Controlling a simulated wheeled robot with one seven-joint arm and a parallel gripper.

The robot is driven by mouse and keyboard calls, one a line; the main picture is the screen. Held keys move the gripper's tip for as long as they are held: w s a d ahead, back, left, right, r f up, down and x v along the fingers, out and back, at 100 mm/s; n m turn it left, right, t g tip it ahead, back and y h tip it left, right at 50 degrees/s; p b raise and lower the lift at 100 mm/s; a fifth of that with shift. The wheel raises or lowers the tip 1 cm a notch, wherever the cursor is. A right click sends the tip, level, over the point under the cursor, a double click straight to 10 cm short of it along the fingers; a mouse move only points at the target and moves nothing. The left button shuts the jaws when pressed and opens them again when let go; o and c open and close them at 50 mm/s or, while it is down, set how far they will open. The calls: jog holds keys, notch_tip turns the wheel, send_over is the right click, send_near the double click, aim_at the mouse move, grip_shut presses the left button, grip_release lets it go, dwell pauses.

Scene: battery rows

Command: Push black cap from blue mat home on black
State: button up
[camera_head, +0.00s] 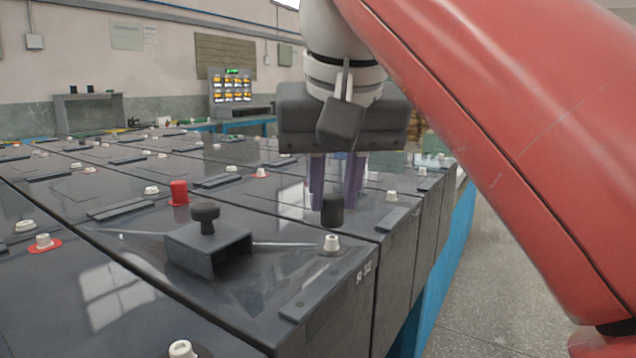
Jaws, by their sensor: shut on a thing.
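My gripper (334,204) points down with its purple fingers shut on the black cap (332,214). The cap's lower part shows below the fingertips. In the picture it sits just above a pale terminal post (331,241) near the front right corner of the nearest full battery (270,285). This post has a dark base, with no red ring. A small gap shows between cap and post; I cannot tell their exact alignment in depth. A red cap (179,190) stands on a red-ringed post at the left of the same battery. I do not see the blue mat.
A dark box-like cover with a knob (206,240) stands up from the middle of the nearest battery, left of the post. Rows of batteries with bare posts (261,172) fill the bench. Floor (500,290) lies open at the right, beyond the blue bench side (440,275).

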jog(key=shift+f+b, duration=0.95)
jog(key=shift+f, duration=0.55)
dwell(1.3)
jog(key=o, duration=1.5)
notch_tip(320, 180, up, 3)
jog(key=p, duration=0.3)
jog(key=shift+f, duration=0.1)
jog(key=shift+r+p, duration=0.4)
jog(key=shift+r, duration=1.75)
